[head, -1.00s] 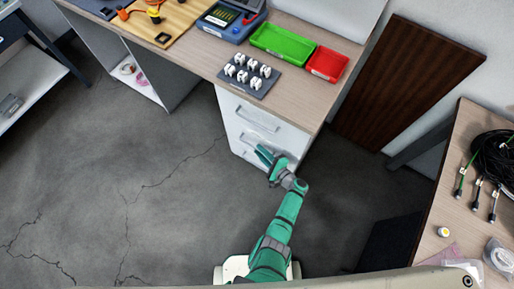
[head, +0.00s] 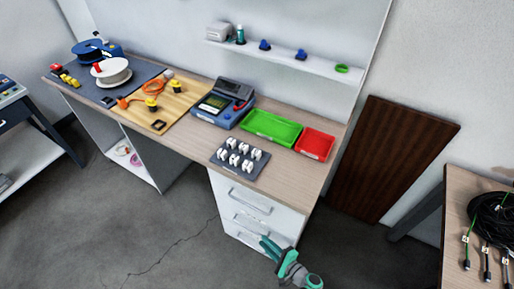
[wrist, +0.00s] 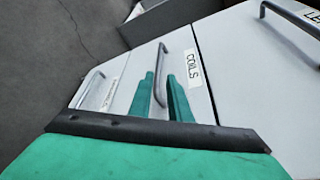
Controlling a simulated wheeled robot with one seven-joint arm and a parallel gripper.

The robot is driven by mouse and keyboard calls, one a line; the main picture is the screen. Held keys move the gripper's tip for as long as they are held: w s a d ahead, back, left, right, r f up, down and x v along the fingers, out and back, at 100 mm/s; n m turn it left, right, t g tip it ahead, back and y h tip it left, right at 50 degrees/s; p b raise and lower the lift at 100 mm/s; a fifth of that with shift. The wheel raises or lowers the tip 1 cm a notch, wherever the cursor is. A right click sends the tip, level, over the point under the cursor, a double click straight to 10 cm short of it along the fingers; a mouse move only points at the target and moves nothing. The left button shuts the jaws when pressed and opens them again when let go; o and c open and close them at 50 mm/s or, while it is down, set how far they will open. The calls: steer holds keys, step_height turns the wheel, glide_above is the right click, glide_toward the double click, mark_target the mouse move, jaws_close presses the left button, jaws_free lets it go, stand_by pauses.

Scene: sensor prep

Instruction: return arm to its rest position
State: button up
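My gripper (head: 265,243) is low in the head view, in front of the white drawer unit (head: 243,203) under the workbench. Only its end and wrist show there; the rest of my arm is below the picture. In the wrist view its two green fingers (wrist: 161,82) stand apart with nothing held between them. A drawer handle (wrist: 160,75) shows in the gap, beside a label reading COILS (wrist: 192,68). I cannot tell how far the handle is from the fingertips.
The workbench (head: 290,185) carries a green tray (head: 270,128), a red tray (head: 315,143) and a dark pad with several white parts (head: 238,158). A brown panel (head: 392,160) leans on the wall. A side table (head: 455,200) stands right.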

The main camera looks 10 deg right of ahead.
steer(key=s+a+f+n+g+h, duration=0.2)
steer(key=s+f+h, duration=0.15)
steer(key=s, duration=0.55)
steer(key=s+a+f+n+g+h, duration=0.2)
steer(key=s+a+f+n+g, duration=0.15)
steer(key=s, duration=0.45)
steer(key=s+d+r+n+t+h, duration=0.1)
steer(key=s+d+r+n+h, duration=0.15)
steer(key=s+r, duration=0.45)
steer(key=s+a+r+n+t, duration=0.1)
steer(key=a+r+n+t, duration=0.1)
steer(key=r, duration=0.9)
steer(key=s+a+r+n+t, duration=0.2)
steer(key=r+n, duration=0.2)
steer(key=r, duration=0.8)
steer(key=s+a+r+n+t+h, duration=0.1)
steer(key=s+a+r+n+t, duration=0.1)
steer(key=r, duration=1)
steer(key=shift+r+n+t, duration=0.15)
steer(key=shift+n+t, duration=0.4)
steer(key=shift+n, duration=0.15)
steer(key=shift+s, duration=0.1)
